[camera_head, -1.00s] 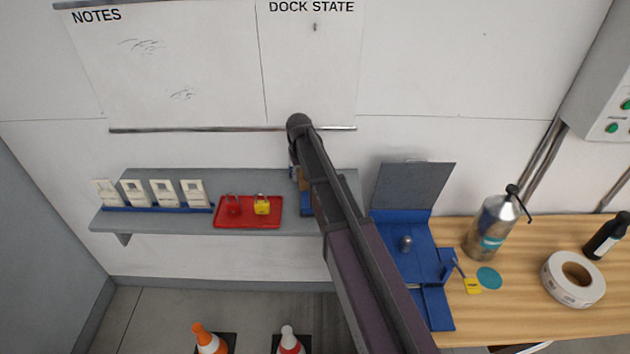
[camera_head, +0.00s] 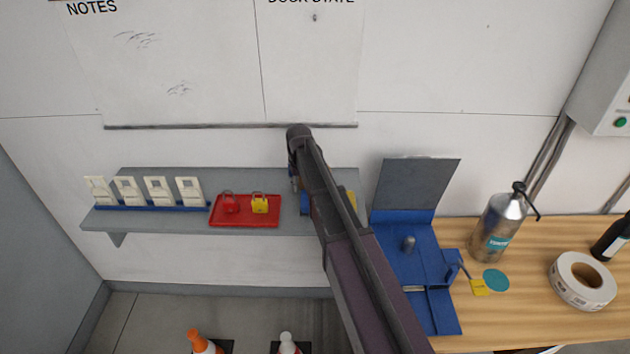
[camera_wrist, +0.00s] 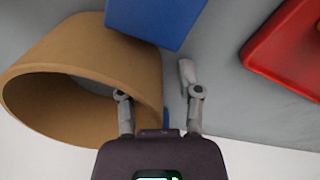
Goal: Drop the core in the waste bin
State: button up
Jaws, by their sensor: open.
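The core (camera_wrist: 105,50), a wide brown cardboard ring, lies on the grey shelf at the left of the wrist view, its hollow facing the lower left. My gripper (camera_wrist: 155,85) is open at the core's right side. Its right finger is outside the core over the shelf. In the head view my arm hides most of this spot. I see no waste bin.
A blue object (camera_wrist: 155,18) stands close beside the core. A red tray (camera_head: 245,222) with a red and a yellow padlock is on the shelf (camera_head: 150,222). A wooden bench (camera_head: 520,310) at right holds a blue station, bottles and a tape roll.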

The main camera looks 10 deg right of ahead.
dwell(0.4)
grip_shut()
jog(key=shift+r, duration=0.2)
notch_tip(320, 180, up, 10)
jog(key=p, duration=1)
jog(key=shift+f, duration=0.2)
dwell(0.6)
